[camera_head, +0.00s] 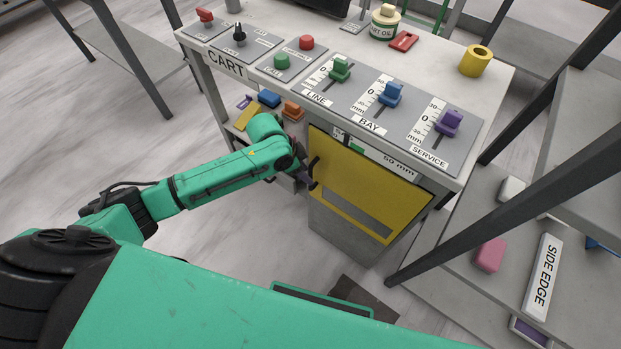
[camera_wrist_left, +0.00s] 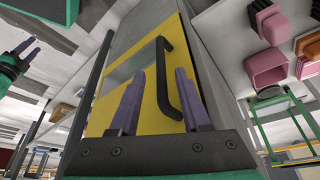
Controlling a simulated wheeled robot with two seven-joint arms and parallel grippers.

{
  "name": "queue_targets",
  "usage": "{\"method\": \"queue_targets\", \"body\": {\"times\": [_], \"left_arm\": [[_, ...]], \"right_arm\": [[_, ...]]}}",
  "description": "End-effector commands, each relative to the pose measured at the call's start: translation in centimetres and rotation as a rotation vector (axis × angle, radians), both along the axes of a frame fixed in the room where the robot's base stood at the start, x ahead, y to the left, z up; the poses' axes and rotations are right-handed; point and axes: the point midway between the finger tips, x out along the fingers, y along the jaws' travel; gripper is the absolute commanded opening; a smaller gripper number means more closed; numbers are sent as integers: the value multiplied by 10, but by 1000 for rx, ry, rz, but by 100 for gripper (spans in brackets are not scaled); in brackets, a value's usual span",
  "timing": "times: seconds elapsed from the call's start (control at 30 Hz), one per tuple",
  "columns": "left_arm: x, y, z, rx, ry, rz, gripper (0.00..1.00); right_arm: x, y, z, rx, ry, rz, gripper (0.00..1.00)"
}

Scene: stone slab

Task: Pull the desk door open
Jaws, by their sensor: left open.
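The desk door (camera_head: 345,180) is a yellow panel on the front of the desk and looks closed. It carries a black bar handle (camera_head: 315,170) near its left edge. My left gripper (camera_head: 308,180) is at that handle, its dark purple fingers partly hidden by the wrist. In the left wrist view the yellow door (camera_wrist_left: 115,85) lies ahead and the two fingers of my left gripper (camera_wrist_left: 160,100) stand apart. The black handle (camera_wrist_left: 168,80) shows between them, nearer the right finger. I cannot tell whether they touch. My right gripper (camera_wrist_left: 24,48) shows small at the left edge there.
The desk top (camera_head: 440,75) holds sliders, buttons, a tin (camera_head: 384,25) and a yellow roll (camera_head: 475,60). A shelf (camera_head: 247,137) with coloured blocks is left of the door. A dark frame post (camera_head: 480,225) and a side shelf with a pink block (camera_head: 489,256) stand right.

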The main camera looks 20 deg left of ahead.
Motion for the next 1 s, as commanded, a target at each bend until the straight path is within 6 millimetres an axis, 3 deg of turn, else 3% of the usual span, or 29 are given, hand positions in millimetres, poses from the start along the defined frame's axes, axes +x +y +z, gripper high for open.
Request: {"method": "queue_targets", "body": {"times": [0.1,0.2,0.5,0.53,0.63,1.0], "left_arm": [[6,-9,-26,0,-1,0,47],[9,-13,-38,-1,-1,1,47],[10,-14,-42,0,-2,1,47],[10,-14,-42,0,-2,1,40],[10,-14,-42,0,-2,1,1],[10,-14,-42,0,-2,2,0]], "right_arm": [[-2,-5,-7,-7,4,2,50],[-2,-6,-9,-9,4,3,50],[-1,0,-9,0,2,4,50],[-1,1,-9,1,2,3,50],[-1,5,-9,7,1,3,50],[1,6,-9,7,-1,3,50]]}}
